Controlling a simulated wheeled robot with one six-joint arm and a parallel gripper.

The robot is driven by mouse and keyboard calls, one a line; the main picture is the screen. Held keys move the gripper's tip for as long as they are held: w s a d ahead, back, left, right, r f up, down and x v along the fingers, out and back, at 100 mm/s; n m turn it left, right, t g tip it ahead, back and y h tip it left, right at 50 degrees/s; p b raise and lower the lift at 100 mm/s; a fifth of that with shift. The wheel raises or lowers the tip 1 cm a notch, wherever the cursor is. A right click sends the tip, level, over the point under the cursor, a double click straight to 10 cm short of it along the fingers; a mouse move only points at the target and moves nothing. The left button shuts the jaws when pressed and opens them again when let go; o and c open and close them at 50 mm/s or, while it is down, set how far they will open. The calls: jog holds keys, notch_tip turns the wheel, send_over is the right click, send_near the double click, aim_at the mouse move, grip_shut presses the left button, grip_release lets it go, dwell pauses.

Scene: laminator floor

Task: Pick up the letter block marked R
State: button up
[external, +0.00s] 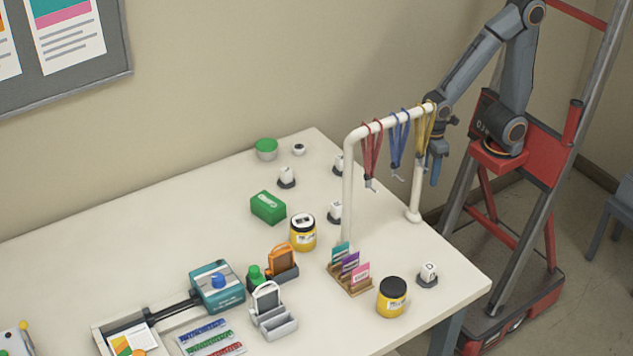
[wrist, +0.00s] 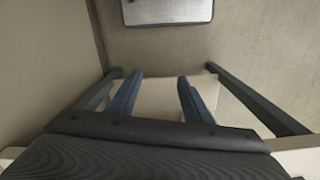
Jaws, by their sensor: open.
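Several small white letter blocks stand on dark round bases on the table. One is at the front right corner (external: 429,270), one near the wall (external: 286,175), one behind the rack's left post (external: 338,163) and one by a yellow jar (external: 335,209). Their letters are too small to read, so I cannot tell which is R. My gripper (external: 436,168) hangs beyond the table's right end, behind the lanyard rack and apart from every block. In the wrist view, my gripper (wrist: 160,98) is open with nothing between its blue fingers; no block shows there.
A white rack (external: 348,190) with red, blue and yellow lanyards stands between my arm and most blocks. Yellow jars (external: 392,298), a card holder (external: 355,285), a green box (external: 268,207) and a teal device (external: 217,287) also stand on the table (external: 190,215).

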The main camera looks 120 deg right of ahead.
aim_at(337, 204)
jog(key=w+r+m+p, duration=0.2)
jog(key=w+r, duration=0.1)
jog(key=w, duration=0.4)
jog(key=w+r+m+y+p, duration=0.1)
jog(key=w+r+m+p, duration=0.2)
jog(key=w, duration=0.3)
jog(key=w+d+r+m+y+p, duration=0.1)
jog(key=w+r+m+p, duration=0.1)
jog(key=w, duration=0.5)
jog(key=shift+w+r+m, duration=0.3)
jog(key=shift+r, duration=0.5)
jog(key=w+r+m+y+p, duration=0.25)
jog(key=w+m+p, duration=0.5)
jog(key=w, duration=0.95)
jog(key=shift+w+a+p+x, duration=0.15)
jog(key=shift+p+x, duration=0.65)
jog(key=shift+x, duration=1.05)
jog(key=shift+w+a+p+x, duration=0.15)
jog(key=shift+p+x, duration=0.6)
jog(key=shift+x, duration=1.15)
jog(key=shift+r, duration=0.15)
grip_shut()
